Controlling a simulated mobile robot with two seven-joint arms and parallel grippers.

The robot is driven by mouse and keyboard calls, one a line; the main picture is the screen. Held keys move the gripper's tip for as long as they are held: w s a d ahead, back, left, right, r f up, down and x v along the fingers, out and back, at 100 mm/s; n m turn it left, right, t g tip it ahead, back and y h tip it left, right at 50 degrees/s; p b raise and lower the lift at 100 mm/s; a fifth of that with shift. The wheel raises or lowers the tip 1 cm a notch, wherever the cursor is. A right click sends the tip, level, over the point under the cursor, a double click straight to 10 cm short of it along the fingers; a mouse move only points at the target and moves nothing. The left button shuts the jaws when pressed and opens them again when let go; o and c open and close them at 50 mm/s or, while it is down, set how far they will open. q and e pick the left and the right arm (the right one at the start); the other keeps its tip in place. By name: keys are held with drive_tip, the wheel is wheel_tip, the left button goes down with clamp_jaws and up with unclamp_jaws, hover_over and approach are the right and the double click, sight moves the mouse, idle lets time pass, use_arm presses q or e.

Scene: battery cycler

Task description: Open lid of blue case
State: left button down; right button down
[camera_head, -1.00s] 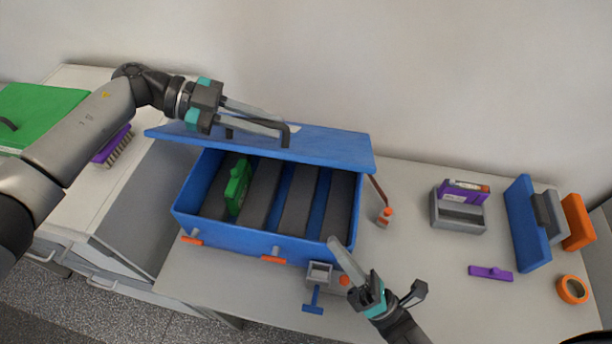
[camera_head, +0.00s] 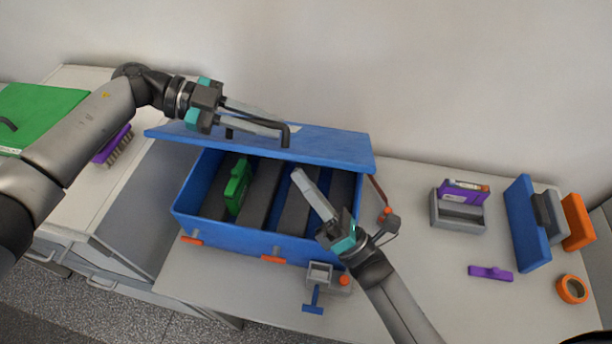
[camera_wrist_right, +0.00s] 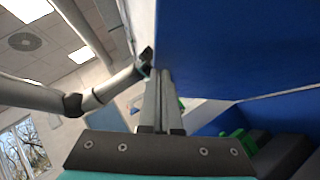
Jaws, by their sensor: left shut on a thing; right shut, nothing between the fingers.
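The blue case (camera_head: 222,233) stands on the table with its lid (camera_head: 335,147) raised above the opening, so the inside shows. My left gripper (camera_head: 284,127) is shut on the dark handle (camera_head: 286,138) on top of the lid. My right gripper (camera_head: 296,172) is shut and empty over the case's opening, below the lid's front edge. In the right wrist view the closed fingers (camera_wrist_right: 161,75) point along a large blue panel (camera_wrist_right: 235,50), apparently the lid's underside. I cannot tell whether they touch it.
A green object (camera_head: 237,187) sits in the case beside dark dividers. A small clamp-like device (camera_head: 318,275) stands in front. To the right are a grey holder (camera_head: 457,217), a purple piece (camera_head: 490,272), a blue block (camera_head: 525,222) and an orange roll (camera_head: 572,289).

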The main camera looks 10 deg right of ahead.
drive_tip(key=shift+w+r, duration=0.25)
drive_tip(key=shift+r, duration=0.1)
drive_tip(key=shift+d, duration=0.1)
